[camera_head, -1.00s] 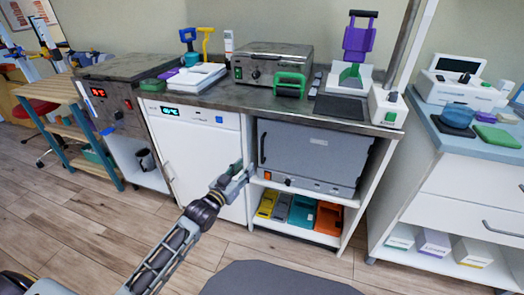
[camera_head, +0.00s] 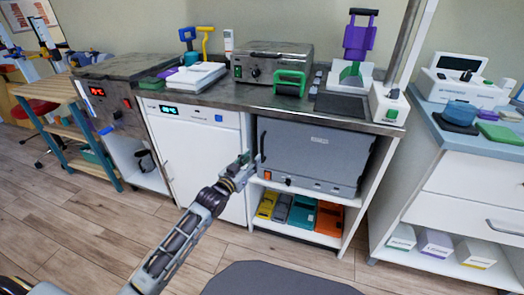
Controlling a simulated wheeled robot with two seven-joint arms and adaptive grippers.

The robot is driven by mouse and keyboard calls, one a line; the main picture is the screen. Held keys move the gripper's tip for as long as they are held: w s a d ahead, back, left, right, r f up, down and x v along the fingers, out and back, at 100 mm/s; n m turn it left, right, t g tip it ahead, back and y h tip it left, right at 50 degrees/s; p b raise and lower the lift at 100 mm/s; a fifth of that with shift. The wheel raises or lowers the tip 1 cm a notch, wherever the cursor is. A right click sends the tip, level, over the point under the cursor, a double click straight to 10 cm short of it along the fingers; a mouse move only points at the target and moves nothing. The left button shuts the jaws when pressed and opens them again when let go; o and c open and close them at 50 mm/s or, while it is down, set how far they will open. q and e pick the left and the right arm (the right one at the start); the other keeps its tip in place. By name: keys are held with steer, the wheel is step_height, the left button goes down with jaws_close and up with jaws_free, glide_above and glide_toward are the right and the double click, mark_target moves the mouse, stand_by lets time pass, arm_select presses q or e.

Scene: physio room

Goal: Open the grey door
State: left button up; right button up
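The grey door (camera_head: 315,155) is the front of a grey box unit on the shelf under the dark counter, and it looks shut. A dark upright handle (camera_head: 263,143) is at its left edge. My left gripper (camera_head: 247,163) is just left of the door, close to the lower part of the handle. Whether its fingers touch the handle, and how far apart they are, is too small to tell. My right gripper is not in view.
A white cabinet (camera_head: 196,160) with a lit display stands left of the grey unit. Several coloured bins (camera_head: 299,212) sit on the shelf below. A white drawer unit (camera_head: 465,190) stands at the right. The wooden floor in front is mostly clear.

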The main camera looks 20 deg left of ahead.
mark_target(262, 148)
arm_select(q)
steer(key=shift+b+x, duration=1.4)
steer(key=shift+x, duration=2.5)
steer(key=shift+w+d, duration=0.1)
steer(key=shift+w, duration=0.2)
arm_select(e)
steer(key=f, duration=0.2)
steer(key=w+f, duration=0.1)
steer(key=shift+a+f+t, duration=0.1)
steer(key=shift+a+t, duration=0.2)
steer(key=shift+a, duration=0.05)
arm_select(q)
steer(key=shift+c, duration=0.4)
jaws_close()
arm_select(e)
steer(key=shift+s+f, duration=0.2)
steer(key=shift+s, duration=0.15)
